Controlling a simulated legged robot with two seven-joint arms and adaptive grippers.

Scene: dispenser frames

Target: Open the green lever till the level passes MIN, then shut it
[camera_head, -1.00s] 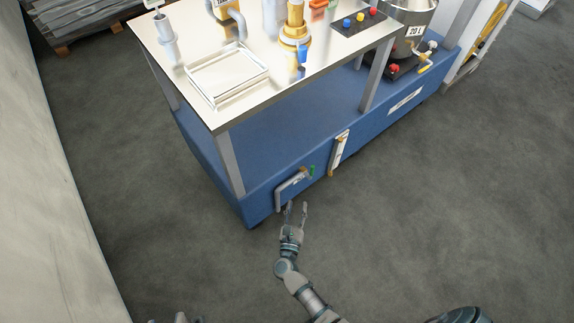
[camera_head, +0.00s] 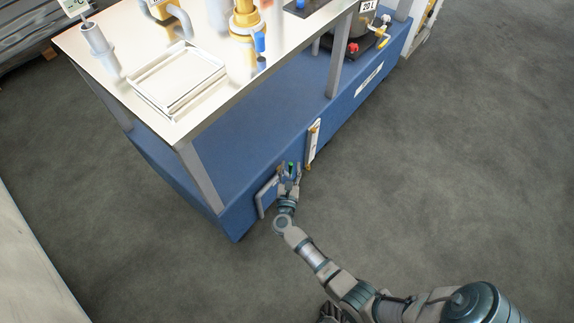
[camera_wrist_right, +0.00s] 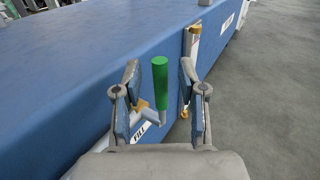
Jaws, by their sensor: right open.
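The green lever (camera_head: 291,165) is on the pipe low on the blue base's side. In the right wrist view, its green handle (camera_wrist_right: 160,82) stands upright above a grey fitting. My right gripper (camera_head: 288,171) is open around it. Its two fingers (camera_wrist_right: 160,70) stand on either side of the handle, with a gap on both sides. A level gauge (camera_head: 313,143) with brass ends stands just right of the lever. Its level and MIN mark are too small to read. What seems to be my left gripper (camera_head: 332,312) is cut off at the bottom edge.
A FILL label (camera_wrist_right: 140,132) sits below the lever. The blue base (camera_head: 238,218) carries a steel-topped table (camera_head: 95,60) with a tray (camera_head: 178,80) on it. A pot (camera_head: 349,30) stands at the back right. The grey floor in front is clear.

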